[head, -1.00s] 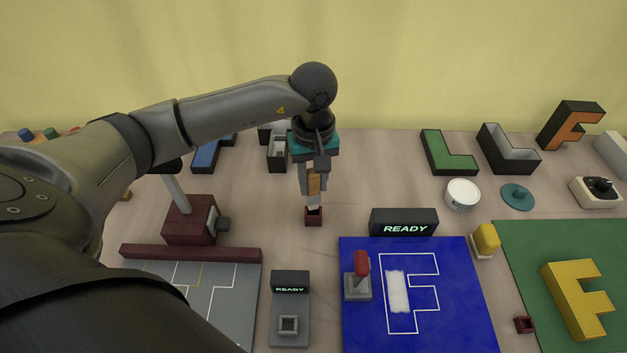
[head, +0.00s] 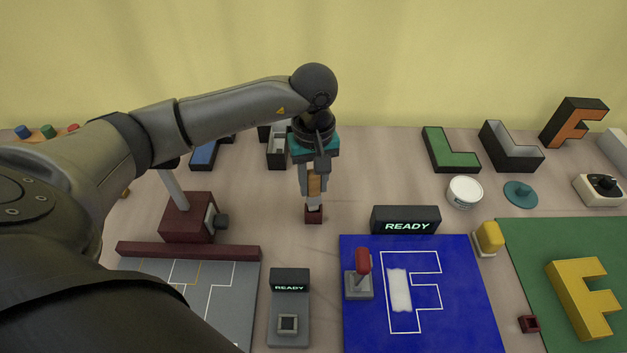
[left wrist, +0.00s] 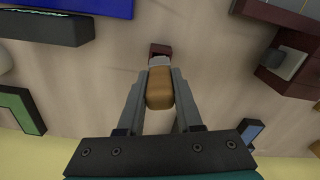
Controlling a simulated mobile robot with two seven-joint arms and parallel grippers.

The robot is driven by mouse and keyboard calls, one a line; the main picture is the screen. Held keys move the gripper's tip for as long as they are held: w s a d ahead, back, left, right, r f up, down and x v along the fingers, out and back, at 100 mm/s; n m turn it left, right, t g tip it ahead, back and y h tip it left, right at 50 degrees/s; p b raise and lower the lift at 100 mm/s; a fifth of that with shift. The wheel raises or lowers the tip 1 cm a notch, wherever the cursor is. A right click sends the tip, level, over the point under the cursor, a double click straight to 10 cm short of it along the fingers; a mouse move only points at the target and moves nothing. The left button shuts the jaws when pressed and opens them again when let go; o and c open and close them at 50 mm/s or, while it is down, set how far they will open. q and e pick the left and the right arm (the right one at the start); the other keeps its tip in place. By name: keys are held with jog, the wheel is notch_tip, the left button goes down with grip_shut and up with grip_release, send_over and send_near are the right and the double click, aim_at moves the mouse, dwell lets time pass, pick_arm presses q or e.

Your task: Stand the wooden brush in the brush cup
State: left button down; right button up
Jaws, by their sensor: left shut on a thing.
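The wooden brush (head: 314,186) is upright, its tan wooden handle between the fingers of my left gripper (head: 314,190) in the head view. My left gripper is shut on it. My right gripper is not in view.
A dark red press-like device (head: 188,218) stands to the left. A grey READY switch box (head: 289,308) is in front. A white tub (head: 464,191) stands further right.

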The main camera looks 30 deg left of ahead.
aim_at(313, 192)
pick_arm(q)
jog(key=shift+f+b, duration=1.45)
jog(key=shift+f, duration=0.2)
jog(key=c, duration=0.5)
grip_release()
jog(key=shift+r, duration=0.1)
notch_tip(313, 192, up, 15)
jog(key=shift+r+p, duration=0.1)
jog(key=shift+p, duration=0.3)
jog(key=shift+s, duration=0.1)
